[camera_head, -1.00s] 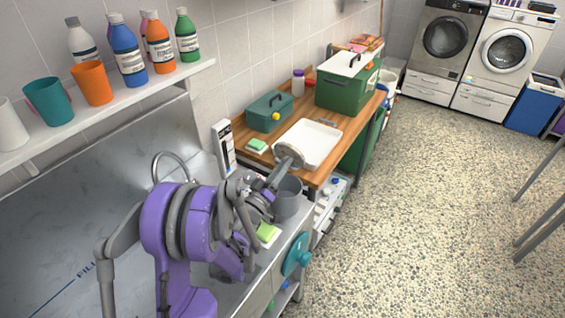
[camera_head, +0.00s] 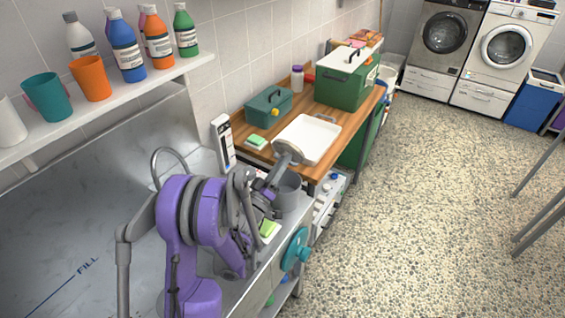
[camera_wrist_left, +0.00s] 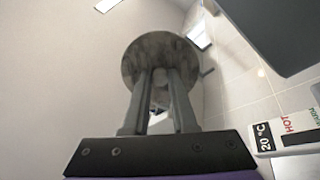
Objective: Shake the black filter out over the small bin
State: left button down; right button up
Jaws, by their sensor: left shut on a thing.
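The black filter shows as a dark grey round piece (camera_head: 287,151) in the head view, held above the small grey bin (camera_head: 289,194). In the left wrist view the filter (camera_wrist_left: 160,58) is a mottled disc across the fingertips. My left gripper (camera_head: 274,175) is shut on it, and the fingers (camera_wrist_left: 160,95) reach up to its near side. The bin stands at the right end of the metal sink counter, partly hidden by my purple arm. Whether anything is in the filter or bin cannot be seen. My right gripper is not in view.
A white tray (camera_head: 308,139), green sponge (camera_head: 257,142), teal toolbox (camera_head: 268,108) and green box (camera_head: 345,82) sit on the wooden table beyond. Another green sponge (camera_head: 268,229) lies near the bin.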

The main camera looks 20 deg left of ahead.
aim_at(286, 148)
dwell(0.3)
pick_arm(q)
jog(key=shift+r, duration=1.55)
jog(key=shift+f, duration=0.15)
